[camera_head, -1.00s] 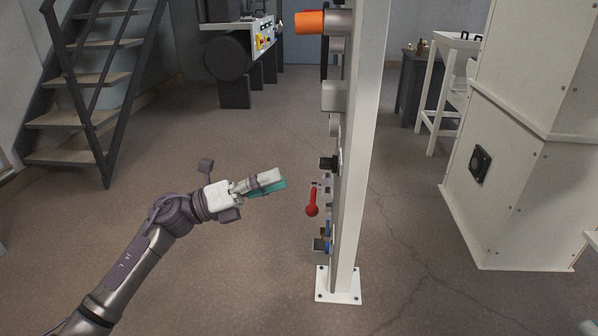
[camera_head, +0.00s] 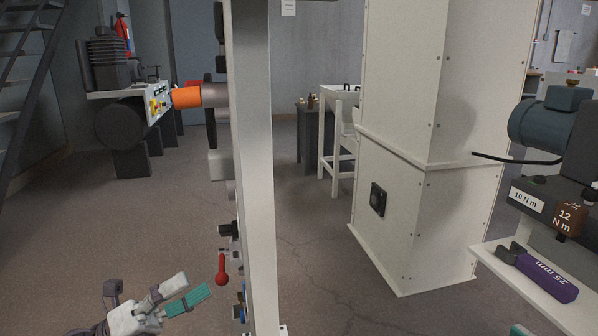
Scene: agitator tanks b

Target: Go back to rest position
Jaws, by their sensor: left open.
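My left gripper (camera_head: 182,297) is at the lower left of the head view, with grey and teal finger pads. Its fingers are apart and nothing shows between them. It is to the left of the white post (camera_head: 252,160) and apart from it. A red-knobbed lever (camera_head: 222,270) on the post's left side is a little to the right of and above the fingertips. My right gripper does not show.
An orange-ended cylinder (camera_head: 187,97) sticks out left from the post. A tall white cabinet (camera_head: 425,215) stands right of centre. At the right, a shelf (camera_head: 540,295) holds a purple tool marked 25 mm (camera_head: 538,273). Floor is open between post and cabinet.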

